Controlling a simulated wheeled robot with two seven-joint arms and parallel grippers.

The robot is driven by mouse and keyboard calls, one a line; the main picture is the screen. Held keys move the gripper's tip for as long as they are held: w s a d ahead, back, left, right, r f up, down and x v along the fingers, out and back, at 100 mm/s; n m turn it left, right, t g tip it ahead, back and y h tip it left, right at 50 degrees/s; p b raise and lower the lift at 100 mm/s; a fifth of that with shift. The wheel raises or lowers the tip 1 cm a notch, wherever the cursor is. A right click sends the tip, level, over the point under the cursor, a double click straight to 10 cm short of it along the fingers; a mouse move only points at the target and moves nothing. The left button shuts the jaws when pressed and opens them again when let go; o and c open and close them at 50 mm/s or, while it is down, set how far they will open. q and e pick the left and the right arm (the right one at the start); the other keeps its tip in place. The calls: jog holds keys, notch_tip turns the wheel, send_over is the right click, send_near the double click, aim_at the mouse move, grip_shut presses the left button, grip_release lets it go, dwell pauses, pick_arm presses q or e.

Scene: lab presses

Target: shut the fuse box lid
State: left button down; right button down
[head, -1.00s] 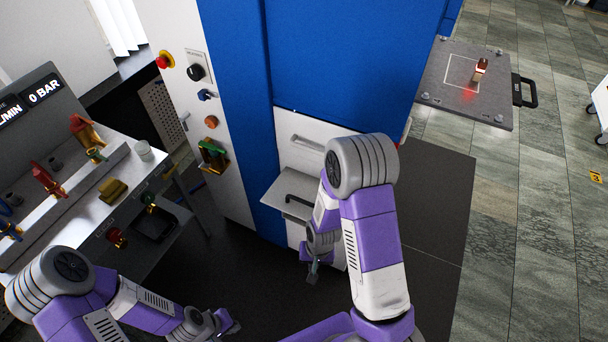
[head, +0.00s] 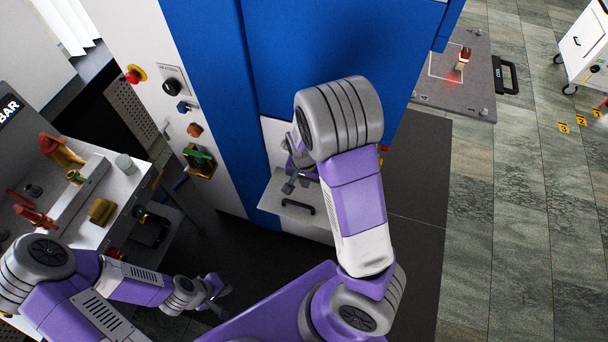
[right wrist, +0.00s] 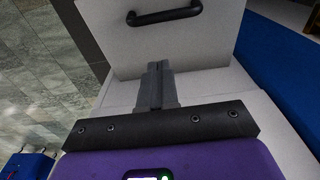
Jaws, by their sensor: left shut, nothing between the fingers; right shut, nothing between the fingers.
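The fuse box lid (head: 270,207) is a pale grey panel with a dark bar handle. It stands out from the lower front of the blue and white press, open and roughly level. In the right wrist view the pale lid (right wrist: 205,45) fills the top with its black handle. My right gripper (head: 289,186) is shut and empty, over the lid in the head view. In the right wrist view its closed fingertips (right wrist: 157,66) overlap the lid below the handle; I cannot tell whether they touch. My left gripper (head: 222,291) is shut and empty, low over the dark floor.
The blue press front (head: 350,45) rises behind the lid. A bench (head: 100,215) with valves and a cup stands at the left. A grey plate (head: 445,95) juts out at the right. The dark mat (head: 425,215) right of my right arm is clear.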

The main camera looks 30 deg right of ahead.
notch_tip(320, 180, down, 4)
jog(key=shift+d+r+b, duration=0.1)
jog(key=shift+b, duration=0.25)
jog(key=shift+s+a+f, duration=0.55)
jog(key=shift+a+f, duration=0.15)
jog(key=shift+f, duration=0.1)
jog(key=shift+s+a+f, duration=0.25)
jog(key=shift+a+f, duration=0.05)
jog(key=shift+f, duration=0.1)
jog(key=shift+a, duration=0.1)
